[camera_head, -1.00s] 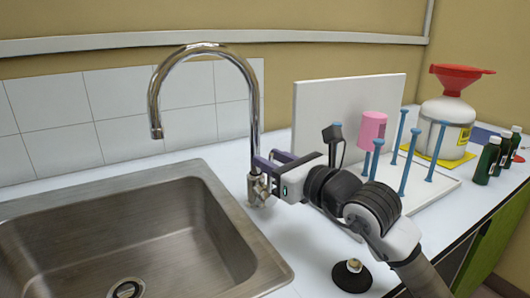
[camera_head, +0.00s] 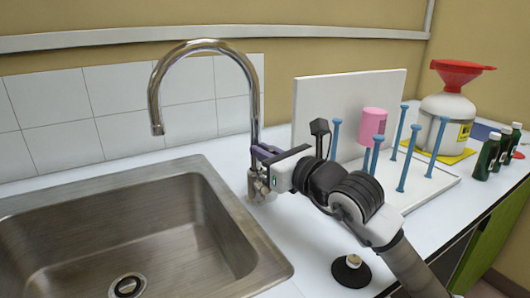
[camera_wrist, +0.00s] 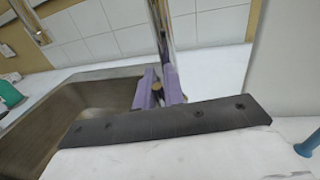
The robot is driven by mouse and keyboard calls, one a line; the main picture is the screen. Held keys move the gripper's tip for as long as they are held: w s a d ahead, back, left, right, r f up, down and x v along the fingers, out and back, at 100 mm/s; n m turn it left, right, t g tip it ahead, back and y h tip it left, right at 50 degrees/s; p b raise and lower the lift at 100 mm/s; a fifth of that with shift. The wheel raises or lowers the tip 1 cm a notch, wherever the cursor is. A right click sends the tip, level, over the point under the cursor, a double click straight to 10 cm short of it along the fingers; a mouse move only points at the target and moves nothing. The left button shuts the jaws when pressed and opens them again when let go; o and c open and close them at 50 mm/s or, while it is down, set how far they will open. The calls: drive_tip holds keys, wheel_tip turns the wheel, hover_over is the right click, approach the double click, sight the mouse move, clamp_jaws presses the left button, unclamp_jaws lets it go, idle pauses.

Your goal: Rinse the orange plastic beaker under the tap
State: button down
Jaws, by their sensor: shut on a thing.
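The chrome tap (camera_head: 255,105) arches over the steel sink, its spout end (camera_head: 157,128) above the basin. No water shows from it. My gripper (camera_head: 262,165) is at the tap's base, by the handle. In the wrist view its purple fingers (camera_wrist: 160,88) are close together around a small brass-coloured end of the tap handle (camera_wrist: 157,86). The handle is mostly hidden by the fingers. I see no orange beaker in either view; a pink beaker (camera_head: 373,124) hangs on a peg of the drying rack.
The steel sink (camera_head: 215,235) has a drain and looks empty. The white drying rack (camera_head: 435,185) with blue pegs stands to the right of my arm. Beyond it are a white container (camera_head: 447,118) with a red funnel and dark bottles (camera_head: 486,157). A small dark round object (camera_head: 351,275) sits in front.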

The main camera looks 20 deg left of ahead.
drive_tip(key=shift+s+a+f+n+b, duration=0.2)
drive_tip(key=shift+n+b, duration=0.1)
drive_tip(key=shift+b, duration=0.35)
drive_tip(key=shift+s+a+n+b, duration=0.25)
drive_tip(key=shift+n+b, duration=0.15)
drive_tip(key=shift+b, duration=0.1)
drive_tip(key=shift+r, duration=0.15)
drive_tip(key=c, duration=1.5)
unclamp_jaws()
drive_tip(key=shift+d, duration=0.1)
drive_tip(key=b+v, duration=0.1)
drive_tip(key=v, duration=1.2)
drive_tip(key=shift+s+d+r, duration=0.15)
drive_tip(key=shift+s+d, duration=0.1)
drive_tip(key=shift+d, duration=0.05)
